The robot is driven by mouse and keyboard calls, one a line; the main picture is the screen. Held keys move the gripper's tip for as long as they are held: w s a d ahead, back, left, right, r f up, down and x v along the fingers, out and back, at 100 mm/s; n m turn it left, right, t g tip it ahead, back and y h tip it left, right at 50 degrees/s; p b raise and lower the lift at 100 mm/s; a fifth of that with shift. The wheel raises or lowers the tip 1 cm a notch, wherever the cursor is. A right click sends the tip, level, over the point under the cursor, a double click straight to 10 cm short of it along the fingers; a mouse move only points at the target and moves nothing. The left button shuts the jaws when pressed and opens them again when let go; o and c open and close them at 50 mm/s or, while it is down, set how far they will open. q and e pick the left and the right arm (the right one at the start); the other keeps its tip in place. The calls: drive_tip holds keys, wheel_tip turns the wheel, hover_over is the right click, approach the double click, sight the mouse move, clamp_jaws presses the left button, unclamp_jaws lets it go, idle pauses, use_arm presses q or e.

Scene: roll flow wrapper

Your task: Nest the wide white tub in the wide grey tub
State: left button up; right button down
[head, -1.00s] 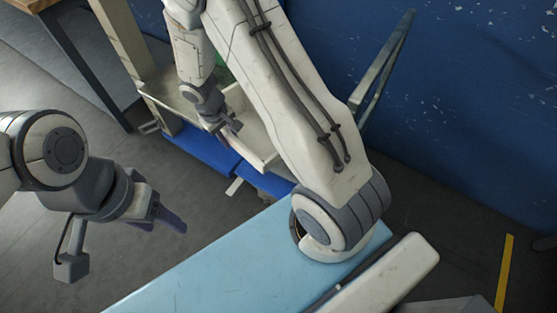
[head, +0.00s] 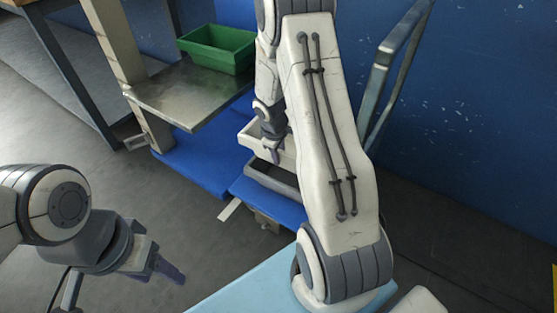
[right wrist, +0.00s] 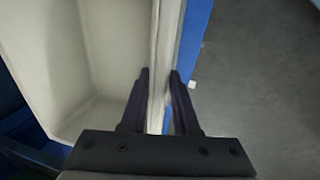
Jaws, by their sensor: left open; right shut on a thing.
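The wide white tub (head: 250,138) hangs in my right gripper (head: 273,151), partly hidden behind my right arm. In the right wrist view my right gripper (right wrist: 159,78) is shut on the tub's rim, and the inside of the white tub (right wrist: 88,62) fills the left side. The wide grey tub (head: 262,175) sits on a blue platform, just below the white tub in the head view. My arm hides its right part, and I cannot tell whether the two tubs touch. My left gripper (head: 172,270) is open and empty, low at the left, away from both tubs.
A green bin (head: 222,45) stands on a metal shelf (head: 178,98) left of the tubs. A grey rail (head: 392,70) rises at the right before a blue wall (head: 470,125). A light blue surface (head: 245,293) lies in front. The floor at left is clear.

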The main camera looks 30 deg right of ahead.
sight(279, 183)
drive_tip(key=shift+f+b, duration=5.2)
drive_tip(key=shift+f, duration=0.45)
drive_tip(key=c, duration=0.6)
unclamp_jaws()
drive_tip(key=r+p, duration=0.2)
drive_tip(key=r, duration=0.1)
drive_tip(key=a+r+p, duration=0.1)
drive_tip(key=r+p, duration=0.1)
drive_tip(key=r, duration=0.2)
drive_tip(key=s+a+r+p, duration=0.1)
drive_tip(key=r+p, duration=0.1)
drive_tip(key=r, duration=0.1)
drive_tip(key=shift+r, duration=0.2)
drive_tip(key=shift+w, duration=0.1)
